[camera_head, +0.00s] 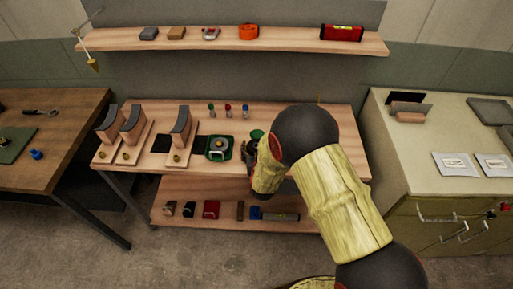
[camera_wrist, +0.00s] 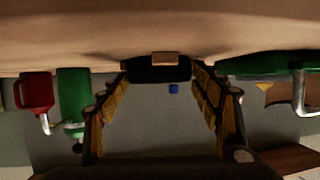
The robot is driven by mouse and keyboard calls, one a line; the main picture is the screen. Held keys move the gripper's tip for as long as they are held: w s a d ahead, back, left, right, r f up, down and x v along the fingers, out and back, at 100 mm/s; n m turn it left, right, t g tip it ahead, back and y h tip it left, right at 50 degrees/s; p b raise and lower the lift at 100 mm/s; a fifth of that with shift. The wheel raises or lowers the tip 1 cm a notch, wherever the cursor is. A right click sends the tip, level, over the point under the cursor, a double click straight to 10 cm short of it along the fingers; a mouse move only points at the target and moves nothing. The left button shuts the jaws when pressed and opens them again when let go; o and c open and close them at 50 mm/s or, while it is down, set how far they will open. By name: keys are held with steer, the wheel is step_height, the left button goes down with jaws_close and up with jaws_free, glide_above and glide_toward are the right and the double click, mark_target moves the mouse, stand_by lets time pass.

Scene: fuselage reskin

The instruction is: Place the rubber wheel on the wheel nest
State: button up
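In the wrist view the two yellow-and-black fingers of my gripper (camera_wrist: 160,75) stand wide apart. A dark, rounded thing (camera_wrist: 153,75) with a small tan block against it spans the space between the fingertips; it may be the rubber wheel, but I cannot tell, nor whether the fingers touch it. In the head view my gripper (camera_head: 250,152) is low over the front of the bench, partly hidden by my arm. A green item (camera_head: 256,134) shows just behind it. A green base with a round grey part (camera_head: 219,147) lies to its left. I cannot tell which is the wheel nest.
The workbench (camera_head: 285,115) holds several wooden stands with dark curved pads (camera_head: 134,123) and small coloured tools (camera_head: 228,108). A lower shelf (camera_head: 185,190) carries more tools. An upper shelf (camera_head: 280,43) crosses the back. A cabinet (camera_head: 400,160) stands right, a brown table (camera_head: 75,110) left.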

steer(key=shift+o, duration=1.2)
steer(key=shift+r, duration=0.1)
steer(key=shift+r, duration=0.15)
steer(key=p+v, duration=0.3)
steer(key=v, duration=0.9)
steer(key=s+d+r+g, duration=0.1)
steer(key=d+r+g, duration=0.15)
steer(key=r, duration=0.65)
steer(key=s+d+r+g, duration=0.1)
steer(key=d+r, duration=0.2)
steer(key=r, duration=0.6)
steer(key=s+d+r+g, duration=0.1)
steer(key=s+d+r, duration=0.3)
steer(key=s, duration=0.4)
steer(key=s+d+r+g+h, duration=0.1)
steer(key=s+d+r+g, duration=0.1)
steer(key=s, duration=0.6)
steer(key=s+d+r+m+g, duration=0.1)
steer(key=s+d+r, duration=0.4)
steer(key=s+d, duration=0.2)
steer(key=shift+s+r, duration=0.3)
steer(key=shift+s, duration=0.65)
